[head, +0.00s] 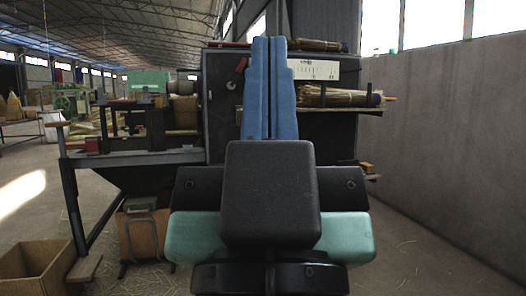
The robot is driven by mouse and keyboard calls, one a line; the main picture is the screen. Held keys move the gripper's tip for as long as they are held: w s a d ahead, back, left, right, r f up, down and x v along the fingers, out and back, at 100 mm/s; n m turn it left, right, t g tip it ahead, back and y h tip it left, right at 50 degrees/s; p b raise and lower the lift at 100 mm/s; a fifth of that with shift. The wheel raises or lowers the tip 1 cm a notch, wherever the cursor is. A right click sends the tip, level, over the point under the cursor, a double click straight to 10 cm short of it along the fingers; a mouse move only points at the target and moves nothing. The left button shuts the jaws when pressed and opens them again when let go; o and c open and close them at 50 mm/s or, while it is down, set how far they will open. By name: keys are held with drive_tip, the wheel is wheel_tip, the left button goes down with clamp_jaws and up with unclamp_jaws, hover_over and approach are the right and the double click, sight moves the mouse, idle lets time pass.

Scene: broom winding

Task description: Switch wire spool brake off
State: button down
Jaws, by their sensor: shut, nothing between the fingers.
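My gripper (270,44) fills the middle of the head view. Its two blue fingers point up and away from me, side by side and shut with nothing between them. They overlap the dark machine cabinet (221,120) behind them. A small red part (241,66), possibly a lever, shows on the cabinet's upper face, just left of the fingers. I cannot tell whether it is the wire spool brake. No wire spool can be made out with certainty. The fingers and wrist hide the middle of the machine.
A metal frame bench (135,158) extends left from the cabinet. Bundles of broom straw (335,97) lie on a shelf at right. A cardboard box (35,268) stands at lower left. A bare wall (450,140) closes the right side. The floor at far left is open.

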wheel_tip(320, 180, up, 17)
drive_tip(key=p, duration=1.4)
drive_tip(key=shift+f, duration=0.2)
drive_tip(key=shift+w, duration=0.1)
